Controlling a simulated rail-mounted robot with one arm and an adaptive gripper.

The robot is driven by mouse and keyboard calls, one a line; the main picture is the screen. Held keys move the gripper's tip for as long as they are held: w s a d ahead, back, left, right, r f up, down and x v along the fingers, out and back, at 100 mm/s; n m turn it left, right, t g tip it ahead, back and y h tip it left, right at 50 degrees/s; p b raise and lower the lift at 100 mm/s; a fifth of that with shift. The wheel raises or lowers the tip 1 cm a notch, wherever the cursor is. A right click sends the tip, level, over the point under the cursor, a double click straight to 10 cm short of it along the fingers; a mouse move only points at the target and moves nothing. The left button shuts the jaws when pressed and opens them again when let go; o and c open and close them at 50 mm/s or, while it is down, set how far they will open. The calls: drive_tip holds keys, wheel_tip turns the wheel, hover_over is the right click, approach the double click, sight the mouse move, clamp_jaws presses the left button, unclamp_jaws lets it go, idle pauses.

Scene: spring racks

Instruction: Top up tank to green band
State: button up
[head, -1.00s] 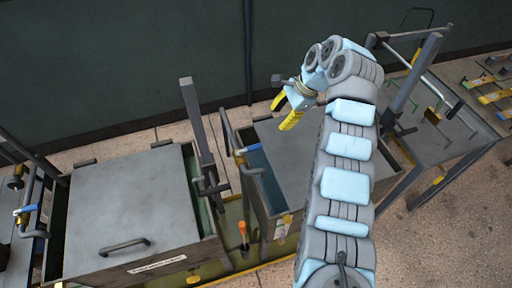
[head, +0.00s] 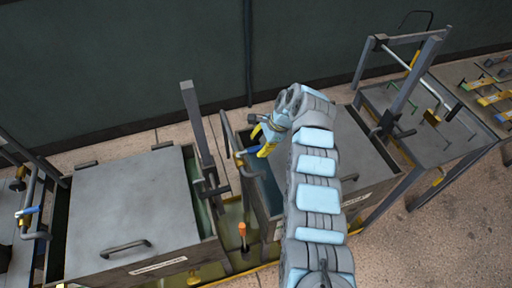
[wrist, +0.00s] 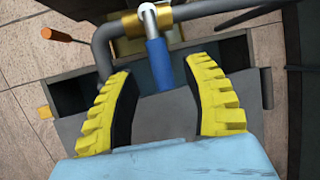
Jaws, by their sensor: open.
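A valve with a blue lever (head: 248,151) sits on the grey pipe (head: 229,132) at that tank. In the wrist view, the blue lever (wrist: 159,63) lies between the yellow fingers of my gripper (wrist: 160,70), with room on both sides. Its white pivot end and brass body are beyond the fingertips. The tank's grey lid (head: 355,150) leaves a gap on the left, where dark bluish liquid (head: 264,182) shows. I cannot make out a green band on this tank.
A lidded left tank (head: 130,215) has its own pipe and blue-handled valve (head: 27,211). A grey post (head: 196,130) stands between the tanks. An orange-handled tool (head: 242,230) stands in front of it. A rack table (head: 425,125) is on the right.

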drive_tip(key=shift+x, duration=1.3)
clamp_jaws()
